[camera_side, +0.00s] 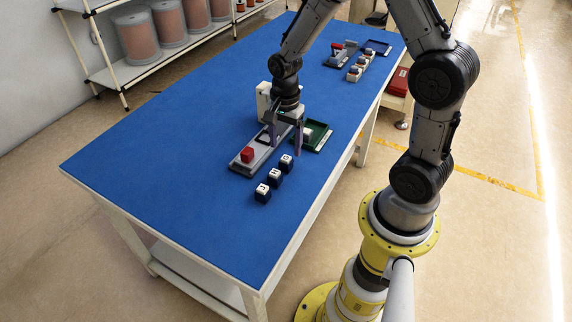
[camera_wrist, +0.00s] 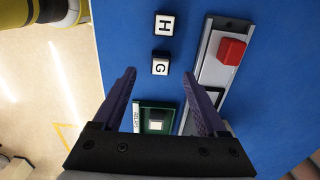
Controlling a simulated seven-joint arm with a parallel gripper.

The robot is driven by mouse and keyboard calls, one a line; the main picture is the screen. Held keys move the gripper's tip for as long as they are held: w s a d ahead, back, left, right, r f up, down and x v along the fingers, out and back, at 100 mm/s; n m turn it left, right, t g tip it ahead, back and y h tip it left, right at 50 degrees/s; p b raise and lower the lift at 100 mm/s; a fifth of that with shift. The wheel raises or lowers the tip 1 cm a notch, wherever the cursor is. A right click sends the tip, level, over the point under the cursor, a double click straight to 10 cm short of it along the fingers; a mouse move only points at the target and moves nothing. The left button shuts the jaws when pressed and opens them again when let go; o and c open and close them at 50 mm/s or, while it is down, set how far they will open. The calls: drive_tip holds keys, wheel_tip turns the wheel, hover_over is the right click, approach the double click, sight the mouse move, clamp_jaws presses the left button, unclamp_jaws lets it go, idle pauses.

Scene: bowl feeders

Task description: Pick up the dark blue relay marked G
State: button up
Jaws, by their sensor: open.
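The dark blue relay marked G (camera_wrist: 160,63) stands on the blue table in the wrist view, its white lettered top facing up. In the side view it appears to be the relay (camera_side: 287,162) closest to the green tray, at the end of a row of three. My gripper (camera_side: 285,151) is above the table just behind that relay. In the wrist view my gripper (camera_wrist: 160,74) is open and empty, with G just beyond and between its fingertips. I see no contact with G.
The relay marked H (camera_wrist: 164,25) stands beside G, and a third relay (camera_side: 262,194) is nearer the front. A grey rail (camera_side: 237,168) with a red block (camera_side: 247,155) lies left. A green tray (camera_side: 326,142) holding a white-topped part is at right. The front table is clear.

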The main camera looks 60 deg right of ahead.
sight(286, 158)
drive_tip(key=shift+d+f, duration=0.15)
drive_tip(key=shift+f, duration=1.45)
drive_tip(key=shift+d+f, duration=0.1)
drive_tip(key=shift+f, duration=1.45)
clamp_jaws()
